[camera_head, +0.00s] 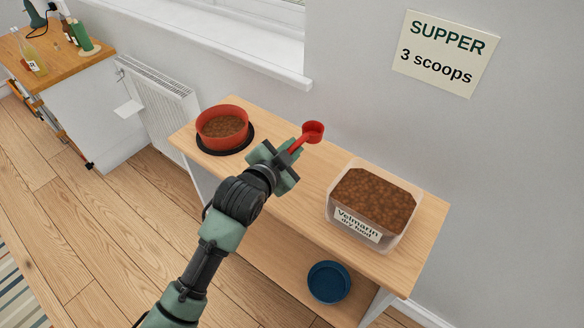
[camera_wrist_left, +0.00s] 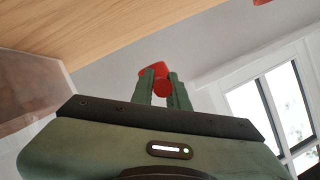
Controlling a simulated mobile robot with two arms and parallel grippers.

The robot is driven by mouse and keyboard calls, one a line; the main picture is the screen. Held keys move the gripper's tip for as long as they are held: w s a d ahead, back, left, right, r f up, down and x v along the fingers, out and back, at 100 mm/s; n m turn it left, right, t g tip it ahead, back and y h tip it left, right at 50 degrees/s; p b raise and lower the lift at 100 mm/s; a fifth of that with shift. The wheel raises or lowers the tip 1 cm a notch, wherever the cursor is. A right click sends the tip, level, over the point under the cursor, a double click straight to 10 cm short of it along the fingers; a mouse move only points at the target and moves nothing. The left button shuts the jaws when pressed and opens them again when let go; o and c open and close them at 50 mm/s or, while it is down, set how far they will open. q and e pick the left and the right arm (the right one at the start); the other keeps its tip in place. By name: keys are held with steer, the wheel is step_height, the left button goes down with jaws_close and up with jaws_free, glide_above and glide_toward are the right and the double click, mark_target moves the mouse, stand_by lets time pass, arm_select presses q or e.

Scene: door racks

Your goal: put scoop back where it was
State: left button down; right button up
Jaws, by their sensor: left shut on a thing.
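A red scoop (camera_head: 313,131) is held above the bench, its cup pointing away to the right. My left gripper (camera_head: 291,151) is shut on its handle. In the left wrist view the red scoop (camera_wrist_left: 160,78) shows between the two green fingers (camera_wrist_left: 160,88). A clear tub (camera_head: 404,229) of brown dry food, labelled "Velmarin dry food", stands on the right of the bench. A red bowl (camera_head: 209,113) with brown food sits on a black round mat at the left. My right gripper is not in view.
The wooden bench (camera_head: 299,200) is clear between bowl and tub. A blue bowl (camera_head: 329,281) is on the lower shelf. A wall sign (camera_head: 445,53) reads "SUPPER 3 scoops". A radiator (camera_head: 158,103) and a counter with bottles (camera_head: 40,50) are at the left.

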arm_select(q)
steer(key=shift+f, duration=3.6)
steer(key=shift+f, duration=0.1)
steer(key=c, duration=1.7)
jaws_free()
steer(key=shift+o, duration=0.3)
steer(key=shift+s+r, duration=0.1)
steer(key=shift+r, duration=0.1)
steer(key=v, duration=1.2)
